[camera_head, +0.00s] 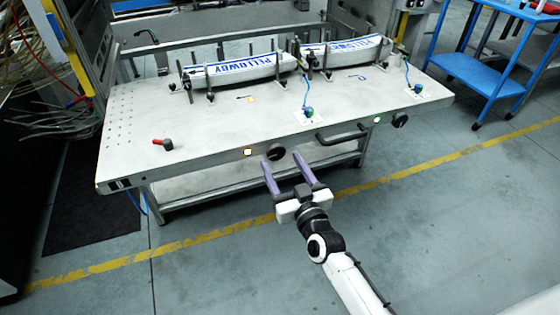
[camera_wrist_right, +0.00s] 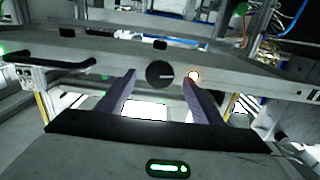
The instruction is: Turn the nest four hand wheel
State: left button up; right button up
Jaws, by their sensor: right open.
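A black round hand wheel (camera_head: 276,152) sits on the front edge of the grey bench (camera_head: 215,125). A second black hand wheel (camera_head: 400,120) is further right on the same edge. No nest number can be read at either. My right gripper (camera_head: 285,162) is open and empty, with its two purple fingers pointing at the first wheel from the front. In the right wrist view that wheel (camera_wrist_right: 159,74) shows between and beyond the fingertips, a light line across its face, apparently untouched. My left gripper is not in view.
A black bar handle (camera_head: 342,134) lies between the wheels. An orange-white lamp (camera_head: 247,152) is beside the first wheel, a green lamp (camera_head: 377,119) near the second. Two labelled white packs (camera_head: 240,70) rest at the back. The floor in front is clear.

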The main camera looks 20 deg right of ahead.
aim_at(275, 150)
jog(key=shift+w, duration=1.3)
jog(key=c, duration=1.1)
jog(key=shift+o, duration=0.2)
jog(key=shift+m, duration=0.4)
jog(key=m, duration=0.3)
jog(key=shift+a+m, duration=0.1)
jog(key=shift+m, duration=0.3)
jog(key=m, duration=0.4)
jog(key=shift+m, duration=0.3)
jog(key=m, duration=0.4)
jog(key=shift+a, duration=0.1)
jog(key=shift+m+b, duration=0.55)
jog(key=shift+m, duration=1.65)
